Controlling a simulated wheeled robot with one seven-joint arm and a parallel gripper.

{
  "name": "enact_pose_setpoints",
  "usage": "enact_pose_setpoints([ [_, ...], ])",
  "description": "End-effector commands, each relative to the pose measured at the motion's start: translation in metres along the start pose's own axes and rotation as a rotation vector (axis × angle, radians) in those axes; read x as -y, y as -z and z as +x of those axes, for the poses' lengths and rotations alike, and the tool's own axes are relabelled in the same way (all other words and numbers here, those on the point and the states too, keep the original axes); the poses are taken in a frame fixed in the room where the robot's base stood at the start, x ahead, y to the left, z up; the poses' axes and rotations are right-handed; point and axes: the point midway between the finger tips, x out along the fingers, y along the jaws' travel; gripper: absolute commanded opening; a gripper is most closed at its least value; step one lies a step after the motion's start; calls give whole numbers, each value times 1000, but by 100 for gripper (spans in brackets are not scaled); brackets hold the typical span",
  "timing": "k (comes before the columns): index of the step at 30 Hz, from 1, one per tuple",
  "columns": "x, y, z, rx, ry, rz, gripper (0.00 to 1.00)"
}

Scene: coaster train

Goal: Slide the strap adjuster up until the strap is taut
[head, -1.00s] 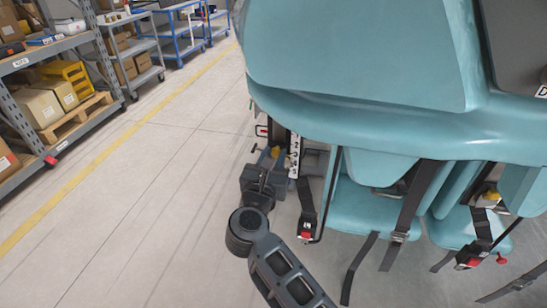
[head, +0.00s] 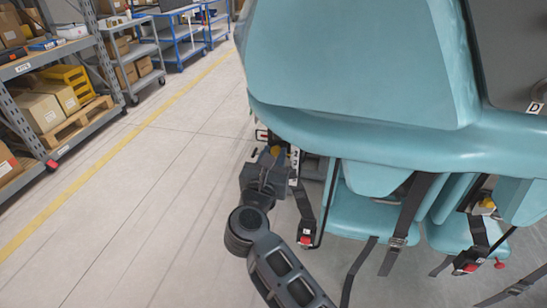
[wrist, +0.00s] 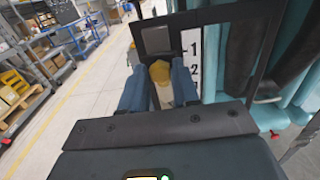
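My gripper (wrist: 160,82) has two blue-grey fingers standing apart. A yellow piece (wrist: 160,70) shows between and just beyond them, and I see no clear grip on it. In the head view my gripper (head: 270,160) is beside the lower edge of the teal car, by the yellow piece. A white strip with numbers (wrist: 194,55) is just right of the fingers. Black straps hang under the teal seats; one carries a metal buckle (head: 397,241), another a red-buttoned buckle (head: 305,239). I cannot tell which part is the strap adjuster.
The teal car body (head: 360,60) overhangs my gripper and fills the upper right. Shelving with boxes (head: 45,100) and carts stand at the left. The pale floor (head: 150,210) between is clear, with a yellow line.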

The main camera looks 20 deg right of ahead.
Motion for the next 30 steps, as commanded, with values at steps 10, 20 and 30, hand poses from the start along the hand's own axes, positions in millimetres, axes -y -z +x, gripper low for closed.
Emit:
enact_pose_setpoints([
  [10,0,1,0,-1,0,0,54],
  [20,0,3,-21,-1,-3,-1,54],
  [30,-1,2,-71,-1,-3,-1,54],
])
